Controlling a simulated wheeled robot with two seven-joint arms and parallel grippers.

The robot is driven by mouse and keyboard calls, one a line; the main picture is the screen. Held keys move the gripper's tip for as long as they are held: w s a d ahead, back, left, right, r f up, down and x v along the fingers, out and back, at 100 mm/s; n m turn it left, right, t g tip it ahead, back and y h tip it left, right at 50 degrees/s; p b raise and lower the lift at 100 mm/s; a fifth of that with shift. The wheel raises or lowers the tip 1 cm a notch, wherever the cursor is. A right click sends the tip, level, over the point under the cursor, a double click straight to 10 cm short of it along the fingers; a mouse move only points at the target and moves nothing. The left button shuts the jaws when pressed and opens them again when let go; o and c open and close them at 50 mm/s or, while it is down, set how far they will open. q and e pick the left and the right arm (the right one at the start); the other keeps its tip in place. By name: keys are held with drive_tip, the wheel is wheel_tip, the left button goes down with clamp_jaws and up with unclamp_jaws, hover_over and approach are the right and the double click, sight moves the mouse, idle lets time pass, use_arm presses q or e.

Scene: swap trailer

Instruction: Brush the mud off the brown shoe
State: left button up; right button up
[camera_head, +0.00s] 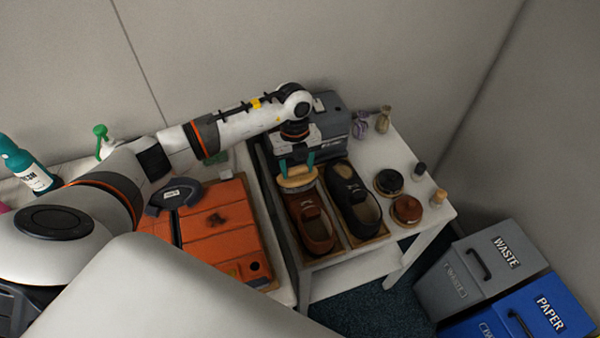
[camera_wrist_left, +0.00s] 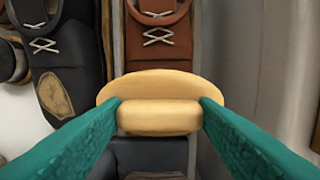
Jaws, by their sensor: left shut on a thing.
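The brown shoe (camera_head: 313,226) stands on a small table beside a black shoe (camera_head: 352,198). In the left wrist view the brown shoe (camera_wrist_left: 159,50) with pale laces is at the top middle. My left gripper (camera_head: 297,170) is shut on a wooden brush (camera_head: 298,181), with its teal fingers on either side of the handle. The brush is over the toe end of the brown shoe. In the left wrist view the brush (camera_wrist_left: 158,100) hides that end; I cannot tell whether the bristles touch it. No mud can be made out. My right gripper is not in view.
A grey machine (camera_head: 332,115) is behind. An orange case (camera_head: 222,230) lies to the left. Waste (camera_head: 480,262) and paper bins (camera_head: 545,312) stand on the floor at right.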

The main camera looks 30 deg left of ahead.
use_arm(q)
drive_tip(key=shift+w+a+f+b, duration=0.2)
drive_tip(key=shift+w+a+b, duration=0.3)
drive_tip(key=shift+a, duration=0.1)
drive_tip(key=shift+w+a+f+b, duration=0.15)
drive_tip(key=shift+w+a+b, duration=0.35)
drive_tip(key=shift+a, duration=0.1)
drive_tip(key=shift+w+a, duration=0.4)
drive_tip(key=shift+a, duration=0.05)
drive_tip(key=shift+f, duration=0.1)
drive_tip(key=shift+s+d, duration=0.1)
